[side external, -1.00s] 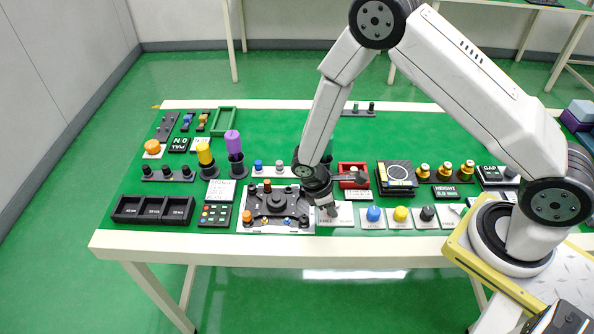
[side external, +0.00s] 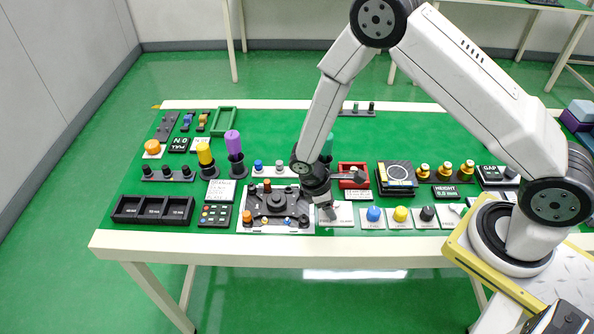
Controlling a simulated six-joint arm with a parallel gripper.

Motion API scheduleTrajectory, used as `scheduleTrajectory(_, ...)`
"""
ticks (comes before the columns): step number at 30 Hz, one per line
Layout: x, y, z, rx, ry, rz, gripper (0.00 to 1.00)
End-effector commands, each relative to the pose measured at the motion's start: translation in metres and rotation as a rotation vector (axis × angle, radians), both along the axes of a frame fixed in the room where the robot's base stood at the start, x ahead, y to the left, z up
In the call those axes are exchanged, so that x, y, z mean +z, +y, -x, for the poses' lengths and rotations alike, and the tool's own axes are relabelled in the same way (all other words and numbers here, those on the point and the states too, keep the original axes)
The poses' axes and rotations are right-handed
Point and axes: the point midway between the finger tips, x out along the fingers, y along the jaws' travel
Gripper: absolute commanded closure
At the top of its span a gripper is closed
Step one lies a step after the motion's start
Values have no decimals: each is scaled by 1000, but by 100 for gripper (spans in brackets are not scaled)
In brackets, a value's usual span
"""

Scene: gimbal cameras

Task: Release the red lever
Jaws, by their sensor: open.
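My gripper (side external: 328,212) points down over a pale labelled plate (side external: 345,215) at the front edge of the green bench, just right of the black fixture. It is open, though the gap between its fingers is small and hard to make out. I cannot pick out a red lever; the gripper covers the left part of the plate, where a lever could be hidden. I cannot tell whether the fingers touch anything there.
The black fixture on its grey plate (side external: 245,226) stands close to the left. Blue (side external: 374,213) and yellow (side external: 400,213) knobs stand to the right. A red box (side external: 344,168) and a green cylinder (side external: 327,147) are behind.

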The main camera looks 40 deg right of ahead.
Motion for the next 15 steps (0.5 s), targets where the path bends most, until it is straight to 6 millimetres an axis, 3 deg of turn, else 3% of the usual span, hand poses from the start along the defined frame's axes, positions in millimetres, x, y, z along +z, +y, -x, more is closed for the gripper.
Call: scheduleTrajectory(15,53,16,-16,1,-5,-1,39)
